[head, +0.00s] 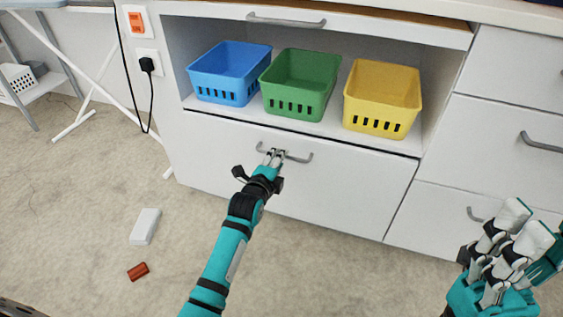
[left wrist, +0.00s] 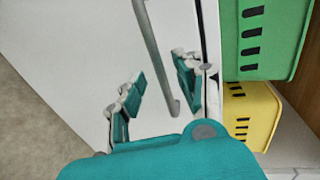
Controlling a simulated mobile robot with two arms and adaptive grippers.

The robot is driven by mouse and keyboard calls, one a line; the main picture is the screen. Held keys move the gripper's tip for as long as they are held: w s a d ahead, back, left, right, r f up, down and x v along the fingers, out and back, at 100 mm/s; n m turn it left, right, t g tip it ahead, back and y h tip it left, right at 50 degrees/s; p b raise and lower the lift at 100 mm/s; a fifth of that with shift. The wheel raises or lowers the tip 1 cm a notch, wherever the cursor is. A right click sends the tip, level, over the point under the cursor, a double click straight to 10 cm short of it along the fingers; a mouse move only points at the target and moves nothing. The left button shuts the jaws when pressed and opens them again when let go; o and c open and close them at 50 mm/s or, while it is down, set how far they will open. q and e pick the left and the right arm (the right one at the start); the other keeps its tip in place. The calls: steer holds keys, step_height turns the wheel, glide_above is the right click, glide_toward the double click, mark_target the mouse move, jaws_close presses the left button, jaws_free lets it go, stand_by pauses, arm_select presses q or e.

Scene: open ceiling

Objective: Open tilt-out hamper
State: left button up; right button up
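The tilt-out hamper is a white front panel (head: 345,190) below the open shelf, and it sits shut against the cabinet. Its grey bar handle (head: 299,159) runs across the upper part of the panel. My left gripper (head: 273,154) is at the left half of this handle. In the left wrist view the handle (left wrist: 154,45) passes between the two teal fingers of my left gripper (left wrist: 159,79), which stand apart on either side of it. My right gripper (head: 524,227) is at the lower right, fingers apart and empty, away from the hamper.
Blue (head: 229,72), green (head: 299,84) and yellow (head: 383,98) baskets stand on the shelf above the panel. Drawers (head: 505,130) are to the right. A white box (head: 145,226) and a red-brown item (head: 138,271) lie on the floor at left. The floor before the panel looks clear.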

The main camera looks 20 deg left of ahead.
arm_select(q)
steer(key=shift+b+x, duration=0.45)
steer(key=shift+x, duration=1.1)
jaws_close()
steer(key=shift+f, duration=0.1)
